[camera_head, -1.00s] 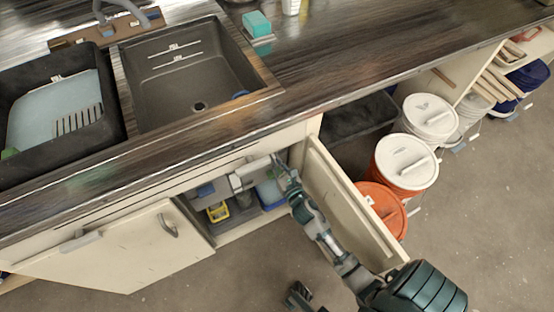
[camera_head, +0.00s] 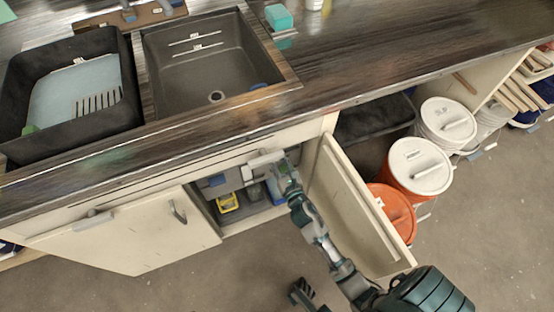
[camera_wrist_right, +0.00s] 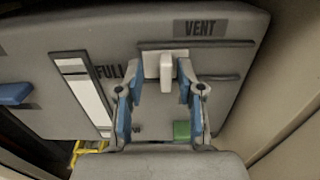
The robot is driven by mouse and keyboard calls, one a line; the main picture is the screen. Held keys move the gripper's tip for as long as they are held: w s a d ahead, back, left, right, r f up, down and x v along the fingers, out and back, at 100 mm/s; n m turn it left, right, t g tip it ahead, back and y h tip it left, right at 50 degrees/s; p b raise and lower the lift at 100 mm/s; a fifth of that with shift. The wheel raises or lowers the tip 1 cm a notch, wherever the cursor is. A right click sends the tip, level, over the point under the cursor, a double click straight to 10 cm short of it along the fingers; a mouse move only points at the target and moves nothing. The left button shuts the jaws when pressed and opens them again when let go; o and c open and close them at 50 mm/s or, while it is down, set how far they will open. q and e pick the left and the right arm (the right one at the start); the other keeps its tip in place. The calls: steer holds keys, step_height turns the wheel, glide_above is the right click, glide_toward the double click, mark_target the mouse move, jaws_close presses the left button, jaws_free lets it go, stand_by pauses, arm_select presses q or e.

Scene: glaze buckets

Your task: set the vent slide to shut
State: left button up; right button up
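In the right wrist view, a grey panel (camera_wrist_right: 130,30) carries a dark VENT label (camera_wrist_right: 200,27). Below and left of the label is the vent slide's pale knob (camera_wrist_right: 166,72), at the left end of dark slots that run right. My right gripper (camera_wrist_right: 161,84) is open, its blue-padded fingers on either side of the knob, with a gap visible at each side; contact is not clear. In the head view my right gripper (camera_head: 287,176) reaches into the open cabinet under the counter, and the slide cannot be made out there.
The open cabinet door (camera_head: 355,205) stands just right of my right arm. Lidded buckets, one orange (camera_head: 396,212), stand beyond it. A yellow item (camera_head: 228,202) lies inside the cabinet. A gauge strip marked FULL (camera_wrist_right: 83,92) is left of the slide.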

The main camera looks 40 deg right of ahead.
steer(key=v, duration=1.1)
steer(key=shift+s+a, duration=0.25)
steer(key=shift+s, duration=0.1)
